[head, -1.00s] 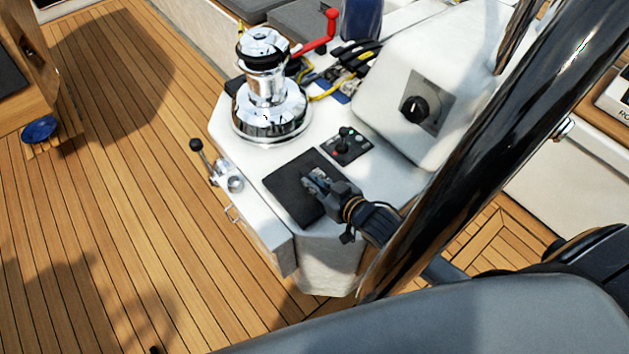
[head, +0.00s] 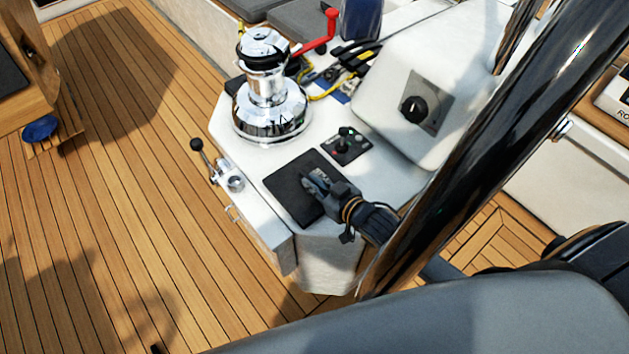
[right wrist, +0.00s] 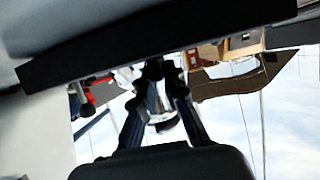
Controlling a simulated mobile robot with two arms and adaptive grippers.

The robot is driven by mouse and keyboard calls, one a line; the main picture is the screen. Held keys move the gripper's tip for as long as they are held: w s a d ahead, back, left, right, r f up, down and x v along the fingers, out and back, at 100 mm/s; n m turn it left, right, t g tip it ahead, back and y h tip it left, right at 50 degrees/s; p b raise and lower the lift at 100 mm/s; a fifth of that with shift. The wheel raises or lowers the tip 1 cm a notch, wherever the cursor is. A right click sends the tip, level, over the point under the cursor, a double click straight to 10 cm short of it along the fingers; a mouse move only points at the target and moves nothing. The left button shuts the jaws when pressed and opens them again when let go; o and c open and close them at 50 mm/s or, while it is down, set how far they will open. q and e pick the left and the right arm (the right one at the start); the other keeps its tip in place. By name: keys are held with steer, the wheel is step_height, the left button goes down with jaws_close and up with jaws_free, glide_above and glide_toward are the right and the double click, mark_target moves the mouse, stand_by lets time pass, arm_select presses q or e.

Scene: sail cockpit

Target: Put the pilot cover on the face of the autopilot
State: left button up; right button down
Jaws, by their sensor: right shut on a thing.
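The pilot cover (head: 289,191) appears to be the dark, flat, square piece over the front of the white console top in the head view. It also shows as a dark slab across the top of the right wrist view (right wrist: 110,47). My right gripper (head: 315,182) is shut on it near its right side; its fingers also show in the right wrist view (right wrist: 158,75). Whether the cover touches the console or hovers just above it, I cannot tell. I cannot make out the autopilot's face; it may be hidden under the cover.
A small control panel with a joystick (head: 347,145) sits just behind the cover. A chrome winch (head: 268,100) with a red handle (head: 325,35) stands further back. A knob panel (head: 425,103) is on the white housing at right. A lever (head: 203,158) stands at left.

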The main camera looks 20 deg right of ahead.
stand_by(0.4)
steer(key=c, duration=0.8)
jaws_free()
steer(key=shift+r, duration=0.1)
steer(key=shift+r+p, duration=3.45)
steer(key=shift+p, duration=0.4)
steer(key=shift+f, duration=0.1)
